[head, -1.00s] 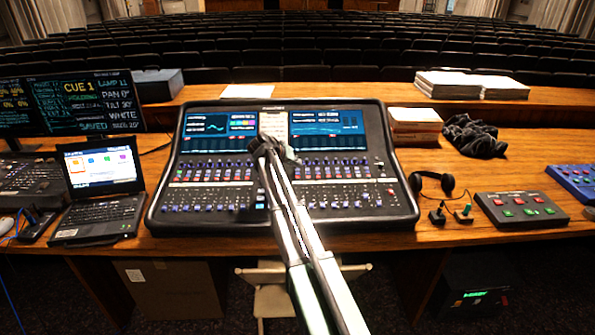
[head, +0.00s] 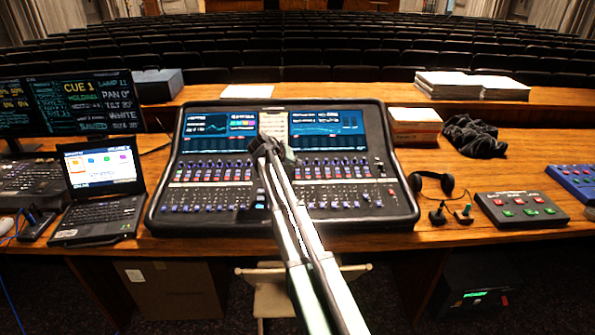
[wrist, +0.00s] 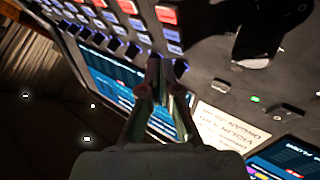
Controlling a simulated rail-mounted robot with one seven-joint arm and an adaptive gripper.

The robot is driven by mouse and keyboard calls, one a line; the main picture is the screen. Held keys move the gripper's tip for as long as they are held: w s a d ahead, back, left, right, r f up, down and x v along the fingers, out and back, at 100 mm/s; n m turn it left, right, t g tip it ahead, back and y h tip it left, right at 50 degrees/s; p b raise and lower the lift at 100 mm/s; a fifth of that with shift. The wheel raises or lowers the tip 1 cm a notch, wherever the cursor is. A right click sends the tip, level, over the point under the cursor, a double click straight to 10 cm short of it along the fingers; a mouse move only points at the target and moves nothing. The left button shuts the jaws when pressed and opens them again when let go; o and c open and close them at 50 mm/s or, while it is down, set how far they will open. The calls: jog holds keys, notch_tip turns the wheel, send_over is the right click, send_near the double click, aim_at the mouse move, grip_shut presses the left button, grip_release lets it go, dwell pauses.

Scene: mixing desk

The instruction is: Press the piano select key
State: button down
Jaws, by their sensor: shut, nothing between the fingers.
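The mixing desk (head: 164,192) stands on the wooden table, with two lit screens (head: 328,130) and rows of small keys and faders below them. My gripper (head: 268,148) is over the middle of the desk, near the gap between the screens. In the wrist view, my gripper's fingers (wrist: 167,72) are together and empty, close to rows of red keys (wrist: 166,14) and blue keys. A white label card (wrist: 232,125) with print lies between the screens. I cannot tell which key is the piano select key, nor whether the fingertips touch the desk.
A laptop (head: 103,213) and monitor (head: 75,102) are left of the desk. Headphones (head: 446,183), a box with red and green buttons (head: 520,222), stacked papers (head: 416,115) and a dark cloth (head: 472,135) lie to the right.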

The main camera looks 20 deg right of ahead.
aim_at(296, 173)
jog(key=shift+f+b, duration=0.3)
jog(key=shift+f, duration=0.1)
jog(key=shift+w+f+b, duration=0.1)
jog(key=shift+f+b, duration=0.25)
jog(key=shift+f, duration=0.05)
dwell(0.5)
jog(key=shift+r, duration=0.8)
dwell(0.3)
jog(key=shift+s+a+r+p, duration=0.15)
jog(key=shift+r+p, duration=0.35)
jog(key=shift+r, duration=0.75)
jog(key=shift+s+d+r+p, duration=0.15)
jog(key=shift+r+p, duration=0.35)
jog(key=shift+r, duration=0.75)
jog(key=shift+a, duration=0.1)
